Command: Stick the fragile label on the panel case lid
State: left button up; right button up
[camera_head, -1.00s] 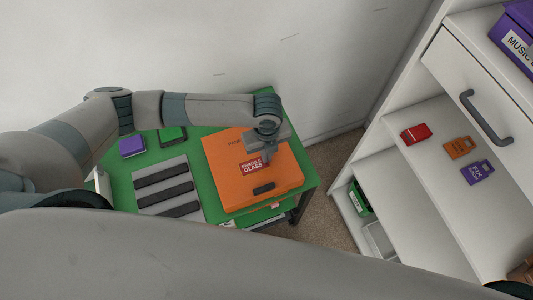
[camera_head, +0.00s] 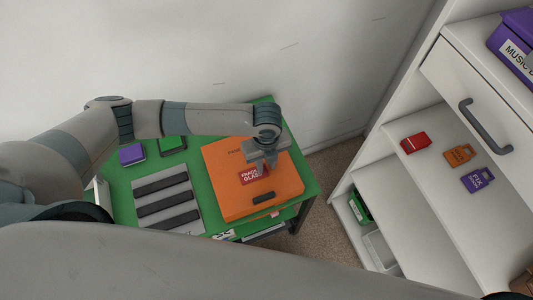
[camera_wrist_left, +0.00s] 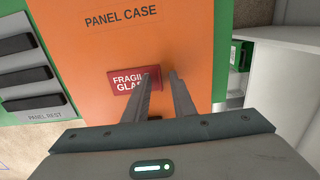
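The orange panel case (camera_head: 225,200) lies flat on the green table, and its lid also fills the middle of the left wrist view (camera_wrist_left: 185,50). The red fragile label (camera_head: 247,178) sits on the lid, apparently flat; in the left wrist view its text (camera_wrist_left: 122,80) is partly covered by a finger. My left gripper (camera_head: 265,168) is above the lid at the label's right end. Its two fingers (camera_wrist_left: 164,75) stand apart, with a gap showing orange lid between them. Whether the fingertips touch the label or lid, I cannot tell. My right gripper is out of view.
A grey panel rest with dark bars (camera_head: 165,195) lies left of the case. A purple box (camera_head: 131,154) sits behind it. A white shelf unit (camera_head: 400,190) with red, orange and purple tags stands at the right. A wall closes off the back.

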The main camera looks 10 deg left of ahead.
pick_arm(q)
notch_tip(320, 180, up, 17)
jog(key=b, duration=0.3)
jog(key=shift+r+b, duration=0.15)
jog(key=shift+b, duration=0.25)
dwell(0.5)
